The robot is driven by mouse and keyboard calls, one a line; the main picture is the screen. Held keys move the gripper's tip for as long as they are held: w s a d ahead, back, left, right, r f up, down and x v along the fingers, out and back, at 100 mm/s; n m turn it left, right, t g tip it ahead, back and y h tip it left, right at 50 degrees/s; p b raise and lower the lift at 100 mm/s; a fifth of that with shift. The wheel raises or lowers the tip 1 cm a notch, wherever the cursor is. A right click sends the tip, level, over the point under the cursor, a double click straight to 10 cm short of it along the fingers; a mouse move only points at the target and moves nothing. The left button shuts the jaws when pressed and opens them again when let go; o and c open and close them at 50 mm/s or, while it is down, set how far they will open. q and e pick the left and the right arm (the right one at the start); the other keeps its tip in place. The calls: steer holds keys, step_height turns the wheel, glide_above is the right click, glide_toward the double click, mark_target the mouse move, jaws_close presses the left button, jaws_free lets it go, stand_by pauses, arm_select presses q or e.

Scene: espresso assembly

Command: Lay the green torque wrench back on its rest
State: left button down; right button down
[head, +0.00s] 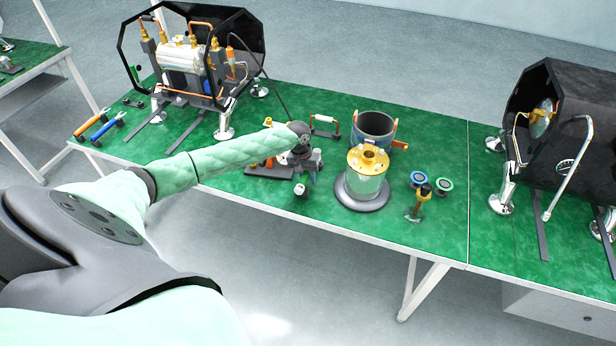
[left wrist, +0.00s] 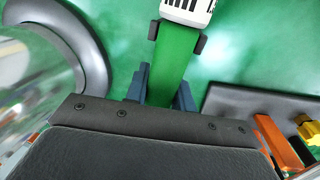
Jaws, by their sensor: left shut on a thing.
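The green torque wrench (left wrist: 174,68) shows in the left wrist view as a green bar with a white, black-marked end (left wrist: 187,8). My right gripper is not in view.
The boiler (head: 364,180) stands on a round grey base (head: 350,201) just right of my gripper. A dark tray (left wrist: 250,103) with orange and yellow parts lies close on the other side. A gold-topped tool (head: 417,205) and two ring parts stand farther right.

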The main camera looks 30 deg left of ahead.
arm_select(q)
steer(key=shift+f, duration=0.2)
steer(key=shift+f, duration=0.15)
steer(key=c, duration=1.1)
jaws_free()
steer(key=shift+f, duration=0.1)
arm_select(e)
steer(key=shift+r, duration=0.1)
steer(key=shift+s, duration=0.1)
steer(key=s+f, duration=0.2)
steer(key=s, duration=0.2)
arm_select(q)
steer(key=r+b, duration=0.1)
steer(key=r, duration=0.2)
steer(key=a+r+b, duration=0.1)
steer(key=r, duration=0.2)
steer(key=shift+s+a+r+b, duration=0.1)
steer(key=shift+b, duration=0.25)
steer(key=shift+a+r, duration=0.1)
steer(key=shift+r, duration=0.7)
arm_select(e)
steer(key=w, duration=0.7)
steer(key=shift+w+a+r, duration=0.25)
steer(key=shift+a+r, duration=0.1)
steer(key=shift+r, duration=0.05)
